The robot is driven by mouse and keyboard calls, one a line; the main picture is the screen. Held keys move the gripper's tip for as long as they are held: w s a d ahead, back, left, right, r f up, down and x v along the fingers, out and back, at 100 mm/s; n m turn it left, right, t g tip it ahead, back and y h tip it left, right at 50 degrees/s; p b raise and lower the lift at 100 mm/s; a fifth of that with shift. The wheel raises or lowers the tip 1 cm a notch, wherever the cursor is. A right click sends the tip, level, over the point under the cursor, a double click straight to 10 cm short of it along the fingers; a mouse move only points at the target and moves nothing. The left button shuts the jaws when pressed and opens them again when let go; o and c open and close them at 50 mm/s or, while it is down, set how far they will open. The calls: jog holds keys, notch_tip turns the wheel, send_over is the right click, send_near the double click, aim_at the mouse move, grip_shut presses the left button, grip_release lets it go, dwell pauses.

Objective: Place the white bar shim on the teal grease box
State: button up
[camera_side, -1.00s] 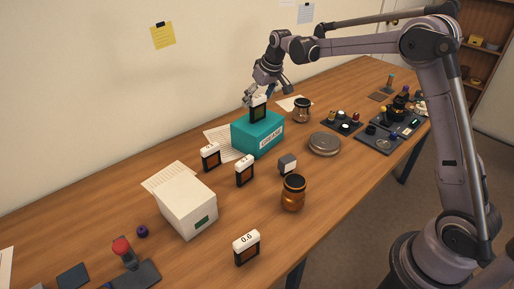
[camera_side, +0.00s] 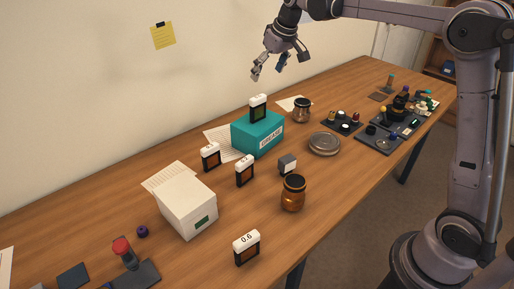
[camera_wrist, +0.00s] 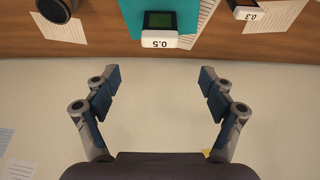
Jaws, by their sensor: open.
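The teal grease box (camera_side: 246,139) stands on the table by the wall. A white-topped shim with a dark body (camera_side: 258,108) stands upright on top of it. In the wrist view this shim's white bar (camera_wrist: 158,43) reads 0.5, over the teal box (camera_wrist: 132,12). My gripper (camera_side: 268,68) is open and empty, above and clear of the shim. Its spread fingers (camera_wrist: 160,80) show nothing between them in the wrist view. Similar white-topped shims stand on the table: two (camera_side: 211,157) (camera_side: 244,171) near the box, and one marked 0.6 (camera_side: 246,247) at the front edge.
A white box (camera_side: 187,206) stands left of the shims. An amber jar (camera_side: 293,193), a small grey block (camera_side: 287,165), a round metal dish (camera_side: 324,144) and a dark-lidded jar (camera_side: 301,111) stand around the teal box. Trays of small parts (camera_side: 378,138) lie at right.

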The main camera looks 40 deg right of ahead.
jog(key=s+a+t, duration=0.1)
jog(key=s+a, duration=0.4)
jog(key=s, duration=0.8)
jog(key=s+a+f, duration=0.2)
jog(key=s+f, duration=0.2)
jog(key=s, duration=0.4)
jog(key=s+a+f+t, duration=0.1)
jog(key=s+a+f, duration=0.1)
jog(key=s+f, duration=0.2)
jog(key=s, duration=0.3)
jog(key=shift+s+f+t, duration=0.25)
jog(key=shift+s+t, duration=0.05)
jog(key=shift+s, duration=0.1)
